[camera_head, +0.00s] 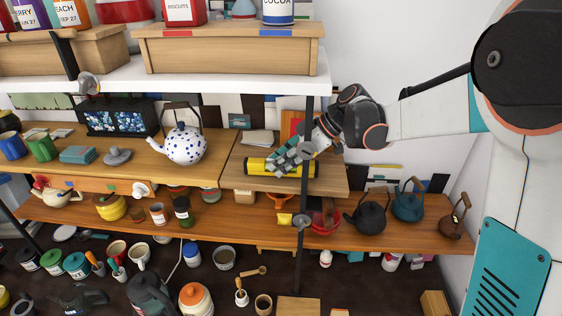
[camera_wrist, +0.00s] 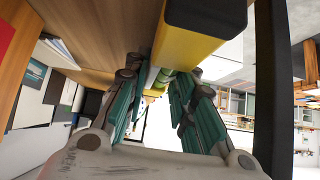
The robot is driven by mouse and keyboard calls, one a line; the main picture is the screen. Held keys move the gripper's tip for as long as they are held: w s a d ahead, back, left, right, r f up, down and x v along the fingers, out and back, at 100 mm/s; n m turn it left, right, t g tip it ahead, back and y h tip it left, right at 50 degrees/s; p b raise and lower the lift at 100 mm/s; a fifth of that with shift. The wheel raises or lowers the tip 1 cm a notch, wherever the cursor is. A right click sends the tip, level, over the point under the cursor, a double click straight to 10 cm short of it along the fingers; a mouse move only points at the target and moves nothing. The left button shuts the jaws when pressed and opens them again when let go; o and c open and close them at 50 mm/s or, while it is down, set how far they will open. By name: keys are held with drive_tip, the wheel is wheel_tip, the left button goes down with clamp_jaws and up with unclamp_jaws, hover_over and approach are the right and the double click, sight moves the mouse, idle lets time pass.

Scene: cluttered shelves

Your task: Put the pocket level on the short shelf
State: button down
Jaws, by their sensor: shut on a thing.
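The pocket level is a yellow bar with dark ends (camera_head: 259,166), at the right part of the shelves in the head view. My gripper (camera_head: 285,162) is shut on it from the right. In the wrist view the yellow level (camera_wrist: 185,50) runs away from the camera with its dark end nearest, between the teal fingers of my gripper (camera_wrist: 160,92). The short wooden shelf (camera_head: 325,181) is directly under the level in the head view. The level lies roughly along it; whether it touches the board I cannot tell. My fingers hide part of the level.
A dark upright post (camera_head: 306,130) stands in front of the short shelf, near my gripper. A spotted teapot (camera_head: 183,144) stands on the longer shelf to the left. A black teapot (camera_head: 371,216) and a red basket (camera_head: 324,217) are on the shelf below. Papers (camera_head: 259,138) lie behind the level.

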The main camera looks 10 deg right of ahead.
drive_tip(key=c, duration=1.3)
unclamp_jaws()
drive_tip(key=shift+c, duration=0.2)
drive_tip(key=shift+r+p, duration=0.45)
drive_tip(key=shift+p, duration=0.05)
drive_tip(key=b+v, duration=0.1)
drive_tip(key=v, duration=1.1)
drive_tip(key=shift+r, duration=0.1)
